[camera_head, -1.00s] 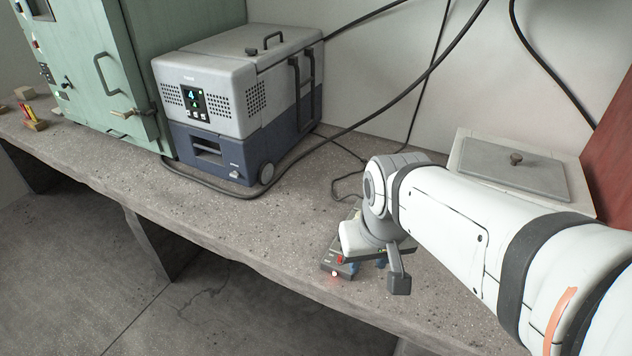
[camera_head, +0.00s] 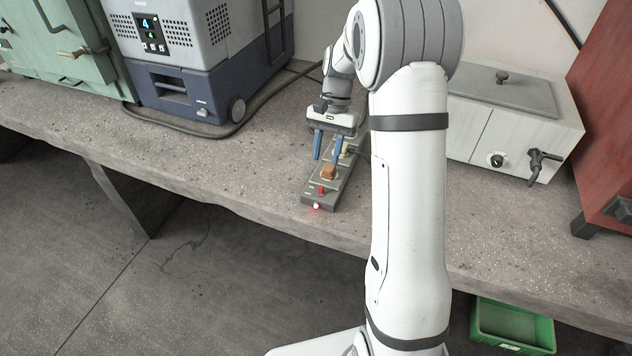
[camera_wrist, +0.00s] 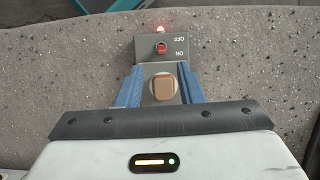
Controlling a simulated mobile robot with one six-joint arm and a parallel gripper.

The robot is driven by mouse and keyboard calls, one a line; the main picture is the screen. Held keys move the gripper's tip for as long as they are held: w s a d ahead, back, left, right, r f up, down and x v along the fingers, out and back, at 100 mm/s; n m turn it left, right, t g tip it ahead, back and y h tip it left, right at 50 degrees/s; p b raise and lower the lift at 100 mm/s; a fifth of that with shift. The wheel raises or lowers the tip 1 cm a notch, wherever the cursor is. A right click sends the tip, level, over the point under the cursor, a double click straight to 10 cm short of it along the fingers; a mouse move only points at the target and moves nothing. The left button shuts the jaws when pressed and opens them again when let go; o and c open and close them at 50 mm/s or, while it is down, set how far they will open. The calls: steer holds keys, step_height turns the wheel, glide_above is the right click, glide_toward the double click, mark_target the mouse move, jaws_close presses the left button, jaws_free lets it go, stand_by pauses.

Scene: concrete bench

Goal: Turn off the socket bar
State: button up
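The socket bar (camera_head: 315,197) is a grey strip lying on the concrete bench, its near end close to the front edge. A red switch (camera_head: 321,189) sits near that end, and a red light (camera_head: 316,206) glows at the tip. The wrist view shows the red switch (camera_wrist: 161,49) between OFF and ON markings, with the glowing light (camera_wrist: 160,29) beyond it. My gripper (camera_head: 326,158) is open, its blue fingers on either side of the bar around a brown plug (camera_head: 328,172). The wrist view shows the plug (camera_wrist: 163,87) between the fingers; I cannot tell whether they touch the bar.
A grey cooler box (camera_head: 190,60) with a cable stands left on the bench. A white lidded bath with a tap (camera_head: 510,130) and a red cabinet (camera_head: 605,120) are right. A green crate (camera_head: 512,325) sits below.

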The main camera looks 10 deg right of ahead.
mark_target(321, 186)
steer(key=shift+w+f, duration=0.3)
steer(key=shift+f, duration=0.6)
steer(key=b+x, duration=0.1)
steer(key=x, duration=0.6)
steer(key=shift+s+a+f, duration=0.1)
steer(key=shift+s, duration=0.1)
steer(key=shift+c, duration=0.5)
